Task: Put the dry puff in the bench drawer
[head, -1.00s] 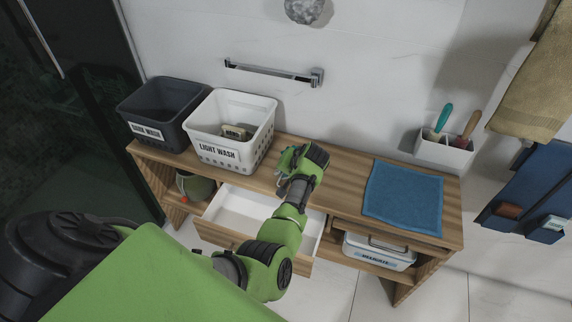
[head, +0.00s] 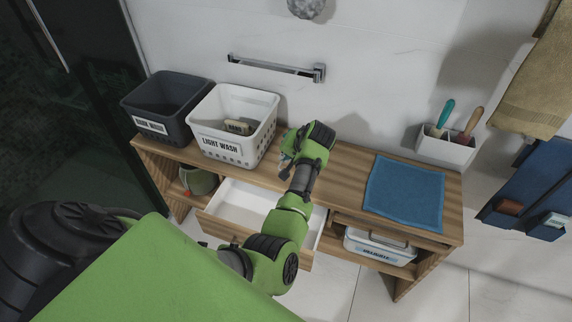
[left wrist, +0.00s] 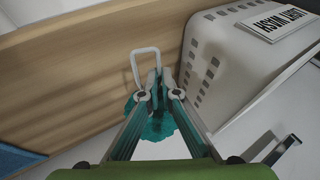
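A teal puff (left wrist: 185,128) with a white cord loop (left wrist: 145,62) shows in the left wrist view. My left gripper (left wrist: 158,85) is shut on it, and the fingers hide part of it. In the head view my left gripper (head: 290,165) is over the bench, just right of the light wash basket, and the puff is mostly hidden. The bench drawer (head: 245,203) is pulled open, white inside, below and in front of the gripper; its visible inside looks empty. My arm covers its right part. My right gripper is not in view.
The light wash basket (head: 235,130) and a dark basket (head: 165,100) stand on the bench's left. A blue cloth (head: 404,195) lies on the right. A grey round puff (head: 306,8) is on the wall above a towel bar (head: 275,67).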

